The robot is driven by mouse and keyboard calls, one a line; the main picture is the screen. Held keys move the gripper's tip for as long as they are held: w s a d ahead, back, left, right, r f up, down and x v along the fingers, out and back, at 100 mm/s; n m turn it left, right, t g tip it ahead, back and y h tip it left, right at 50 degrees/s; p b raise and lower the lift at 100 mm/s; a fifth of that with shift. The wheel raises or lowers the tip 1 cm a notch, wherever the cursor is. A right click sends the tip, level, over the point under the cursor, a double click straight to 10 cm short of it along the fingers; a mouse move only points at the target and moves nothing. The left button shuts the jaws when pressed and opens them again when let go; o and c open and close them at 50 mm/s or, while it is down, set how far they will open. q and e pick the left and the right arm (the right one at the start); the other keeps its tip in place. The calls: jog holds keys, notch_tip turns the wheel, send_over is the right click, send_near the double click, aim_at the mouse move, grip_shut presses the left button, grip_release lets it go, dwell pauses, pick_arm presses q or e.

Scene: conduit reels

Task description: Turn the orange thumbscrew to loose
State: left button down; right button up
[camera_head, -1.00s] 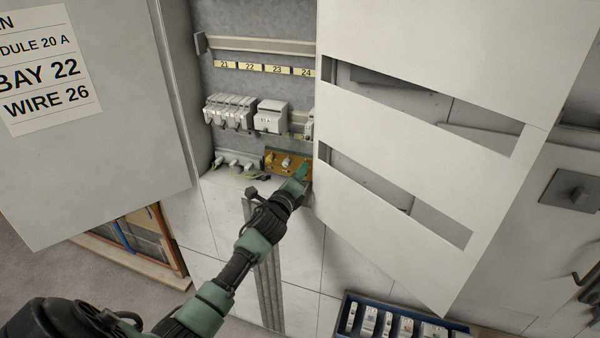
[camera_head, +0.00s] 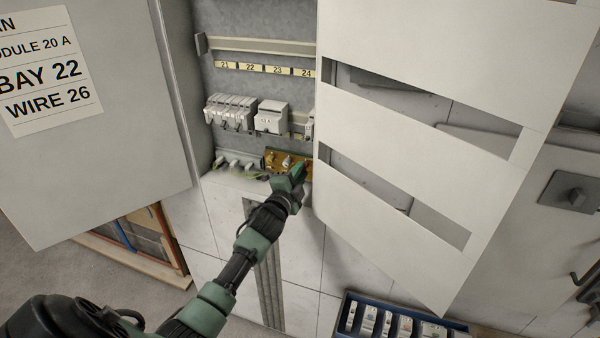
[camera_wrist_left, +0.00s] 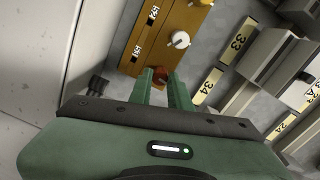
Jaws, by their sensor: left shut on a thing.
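The orange thumbscrew (camera_wrist_left: 162,76) shows in the left wrist view, low on a brass-coloured plate (camera_wrist_left: 148,52). The fingers of my left gripper (camera_wrist_left: 163,88) stand on either side of it and are shut on it. A white knob (camera_wrist_left: 180,40) and a yellow knob (camera_wrist_left: 203,3) sit on the same plate. In the head view the plate (camera_head: 274,155) is at the bottom of the open cabinet, and my left gripper (camera_head: 299,173) reaches its right end. There the gripper hides the thumbscrew. My right gripper is not in view.
A white slotted panel (camera_head: 400,130) stands close right of my gripper. White modules (camera_head: 270,117) sit on a rail above the plate. Grey connectors with wires (camera_head: 237,163) lie left of it. A blue tray (camera_head: 395,325) of modules is below right.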

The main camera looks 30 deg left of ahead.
pick_arm(q)
jog(key=shift+f+n, duration=0.1)
jog(key=shift+n, duration=0.7)
jog(key=c, duration=1.3)
grip_release()
jog(key=shift+s, duration=0.15)
jog(key=b+v, duration=0.1)
jog(key=v, duration=0.6)
jog(key=shift+s, duration=0.35)
